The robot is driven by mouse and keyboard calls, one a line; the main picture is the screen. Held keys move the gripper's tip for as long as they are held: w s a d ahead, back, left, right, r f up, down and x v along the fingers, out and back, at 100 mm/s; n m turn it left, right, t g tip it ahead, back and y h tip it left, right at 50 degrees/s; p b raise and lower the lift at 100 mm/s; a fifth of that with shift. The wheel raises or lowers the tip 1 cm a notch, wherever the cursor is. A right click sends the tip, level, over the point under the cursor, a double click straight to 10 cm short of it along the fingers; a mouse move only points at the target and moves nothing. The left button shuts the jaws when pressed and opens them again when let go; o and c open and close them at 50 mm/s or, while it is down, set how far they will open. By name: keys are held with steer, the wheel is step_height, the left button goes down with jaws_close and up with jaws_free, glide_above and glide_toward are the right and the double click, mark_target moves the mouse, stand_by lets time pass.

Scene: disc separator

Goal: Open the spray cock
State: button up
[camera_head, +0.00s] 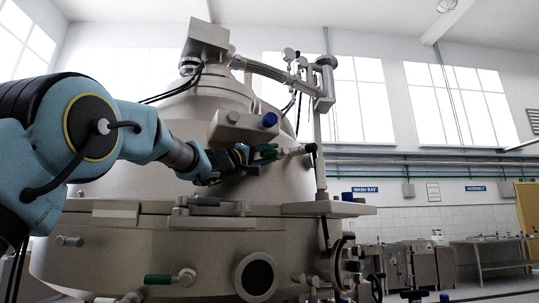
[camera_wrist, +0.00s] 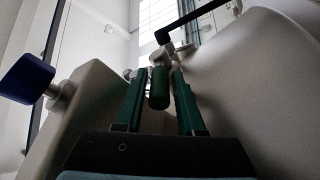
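A cock with a green cylindrical handle (camera_wrist: 159,90) is in the middle of the wrist view, its metal body just beyond. I take it for the spray cock; no label shows. My gripper (camera_head: 270,153) is at the upper part of the vessel in the head view, by a metal fitting (camera_head: 292,150) that sticks out from the wall. In the wrist view its two green fingers stand apart on either side of the green handle, with narrow gaps seen at both sides. In the head view the fingers and handle overlap, so contact there is unclear.
The large metal separator (camera_head: 130,235) fills the middle. A blue knob (camera_head: 270,119) sits above my gripper; a blue knob also shows at the left of the wrist view (camera_wrist: 27,78). A black lever (camera_wrist: 190,21) lies beyond the cock. Another green handle (camera_head: 158,279) is low down.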

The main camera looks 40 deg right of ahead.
steer(key=b+v, duration=0.3)
steer(key=v, duration=0.8)
